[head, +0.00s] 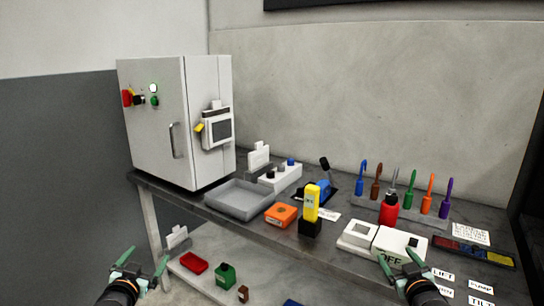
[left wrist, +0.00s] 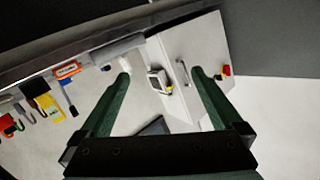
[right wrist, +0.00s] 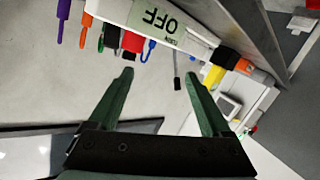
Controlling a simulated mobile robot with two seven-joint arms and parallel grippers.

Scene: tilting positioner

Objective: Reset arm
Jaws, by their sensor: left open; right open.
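My left gripper (head: 139,264) is open and empty at the lower left of the head view, in front of the bench. Its two green fingers (left wrist: 160,80) stand wide apart in the left wrist view, with nothing between them up close. My right gripper (head: 402,262) is open and empty at the lower right of the head view, near the front edge of the bench. Its spread fingers also show in the right wrist view (right wrist: 160,75), with nothing held. A white box marked OFF (head: 400,247) lies just behind the right gripper in the head view; I cannot tell whether they touch.
A grey cabinet (head: 155,135) stands at the bench's left end. On the bench are a grey tray (head: 243,200), an orange box (head: 281,215), a yellow device (head: 311,203), a red bottle (head: 389,210) and a rack of coloured tools (head: 400,213). A lower shelf (head: 205,285) holds small items.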

